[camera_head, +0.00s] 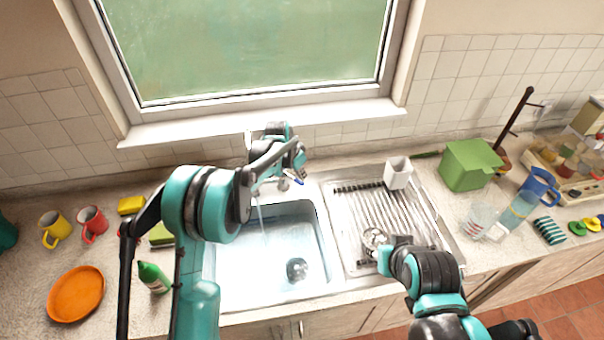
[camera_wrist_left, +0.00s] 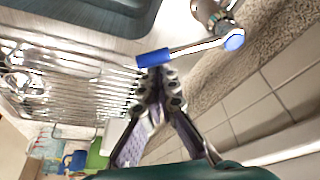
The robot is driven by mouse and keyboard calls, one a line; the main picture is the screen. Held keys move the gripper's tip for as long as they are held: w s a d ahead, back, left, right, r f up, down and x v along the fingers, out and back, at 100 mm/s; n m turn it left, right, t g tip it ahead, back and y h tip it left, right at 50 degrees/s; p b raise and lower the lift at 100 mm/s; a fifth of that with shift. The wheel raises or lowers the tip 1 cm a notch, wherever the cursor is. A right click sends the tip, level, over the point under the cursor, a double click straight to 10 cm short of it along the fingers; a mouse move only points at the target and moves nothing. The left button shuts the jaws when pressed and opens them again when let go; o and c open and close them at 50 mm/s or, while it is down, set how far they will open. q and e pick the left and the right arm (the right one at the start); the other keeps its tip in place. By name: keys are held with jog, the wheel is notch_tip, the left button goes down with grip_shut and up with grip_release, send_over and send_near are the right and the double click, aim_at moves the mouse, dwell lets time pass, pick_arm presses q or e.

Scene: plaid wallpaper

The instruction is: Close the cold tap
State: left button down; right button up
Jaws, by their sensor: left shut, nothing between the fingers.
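The tap (camera_head: 283,184) stands behind the sink (camera_head: 312,228), partly hidden by my left arm in the head view. A thin stream of water (camera_head: 260,217) runs down into the basin. A blue-tipped lever (camera_head: 294,178) shows on the tap. In the left wrist view the lever (camera_wrist_left: 190,49) has a blue end (camera_wrist_left: 154,57) and joins the chrome tap body (camera_wrist_left: 208,12). My left gripper (camera_wrist_left: 157,76) is shut and empty, its tips close beside the blue end; contact is unclear. My right gripper (camera_head: 377,243) is low over the draining board, its jaws unclear.
A white cup (camera_head: 398,173) stands on the draining board (camera_head: 350,205). A green box (camera_head: 469,164), a glass (camera_head: 481,220) and a blue jug (camera_head: 520,208) are on the right. Mugs (camera_head: 92,222), an orange plate (camera_head: 76,294) and a green bottle (camera_head: 153,277) are left.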

pick_arm(q)
jog(key=shift+s+a+f+m, duration=0.1)
jog(key=shift+s+a+m, duration=0.1)
jog(key=shift+m, duration=0.1)
jog(key=s+a+b, duration=0.2)
jog(key=shift+s+a+m, duration=0.15)
jog(key=shift+a+m, duration=0.25)
